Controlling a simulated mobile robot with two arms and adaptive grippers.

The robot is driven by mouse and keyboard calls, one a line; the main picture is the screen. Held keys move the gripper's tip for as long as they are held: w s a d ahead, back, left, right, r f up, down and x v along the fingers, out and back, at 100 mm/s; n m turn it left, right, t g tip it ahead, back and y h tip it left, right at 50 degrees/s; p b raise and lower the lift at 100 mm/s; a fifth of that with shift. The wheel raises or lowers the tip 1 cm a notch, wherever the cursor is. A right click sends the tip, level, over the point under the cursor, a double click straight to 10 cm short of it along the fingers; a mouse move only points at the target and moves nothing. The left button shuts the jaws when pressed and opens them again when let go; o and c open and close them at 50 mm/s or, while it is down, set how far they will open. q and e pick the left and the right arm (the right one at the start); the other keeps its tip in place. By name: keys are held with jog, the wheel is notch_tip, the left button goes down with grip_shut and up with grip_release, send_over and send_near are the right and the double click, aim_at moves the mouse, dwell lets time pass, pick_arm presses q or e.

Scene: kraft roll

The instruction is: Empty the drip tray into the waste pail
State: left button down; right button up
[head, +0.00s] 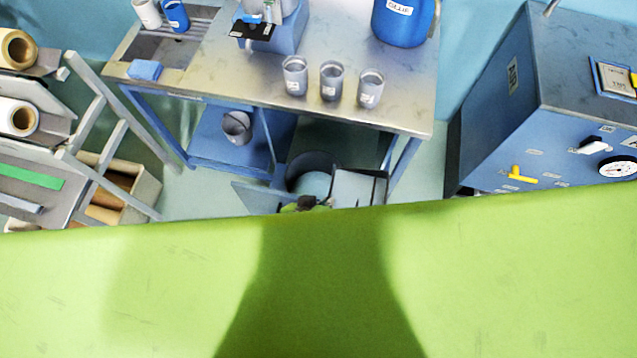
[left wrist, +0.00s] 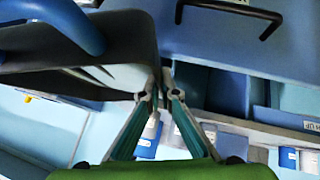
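My left gripper (head: 306,203) is low in front of the metal bench, partly hidden by the green surface in the foreground. In the left wrist view its fingertips (left wrist: 157,94) are close together at the edge of a dark grey, round-cornered body (left wrist: 120,42); I cannot tell whether they grip it. Just behind the gripper in the head view are a dark round vessel (head: 312,161) and a grey boxy piece (head: 358,188). A grey pail (head: 236,127) stands on the bench's lower shelf. I cannot tell surely which piece is the drip tray. My right gripper is not in view.
Three grey cups (head: 331,81) stand on the bench (head: 225,65), with a blue container (head: 402,22) behind. A blue machine (head: 545,125) with a gauge stands right. A rack with rolls (head: 18,117) and a crate stand left. Some floor (head: 195,195) is clear.

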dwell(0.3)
pick_arm(q)
jog(key=shift+w+a, duration=0.1)
jog(key=shift+w, duration=0.1)
jog(key=shift+s, duration=0.1)
dwell(0.3)
jog(key=shift+w+a+h, duration=0.15)
jog(key=shift+w+h, duration=0.05)
jog(key=shift+h, duration=0.1)
jog(key=shift+r+g, duration=0.15)
jog(key=shift+g, duration=0.15)
jog(key=shift+w+a, duration=0.2)
jog(key=shift+r, duration=0.1)
jog(key=shift+w+a+n+g, duration=0.2)
jog(key=shift+n+g, duration=0.1)
dwell(0.3)
jog(key=shift+r+h, duration=0.2)
jog(key=shift+h, duration=0.1)
